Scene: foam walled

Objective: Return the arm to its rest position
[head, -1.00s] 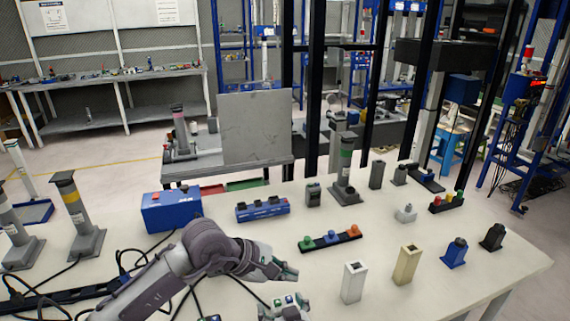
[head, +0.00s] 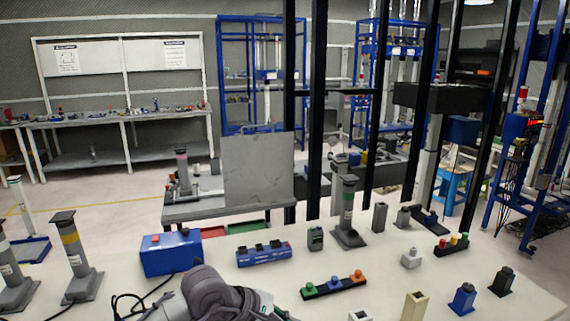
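My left arm (head: 215,295) comes in at the bottom edge of the head view, left of the middle. Its grey, rounded wrist link shows low over the white table. Only a small edge of my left gripper (head: 268,313) shows at the bottom border. The fingers are cut off by the frame, so I cannot see whether they are open or shut. My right gripper is not in view.
The white table (head: 225,262) holds a blue box with a red button (head: 170,253), a blue block (head: 264,254), a strip with coloured knobs (head: 333,286) and a grey column (head: 348,213). Black uprights stand behind.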

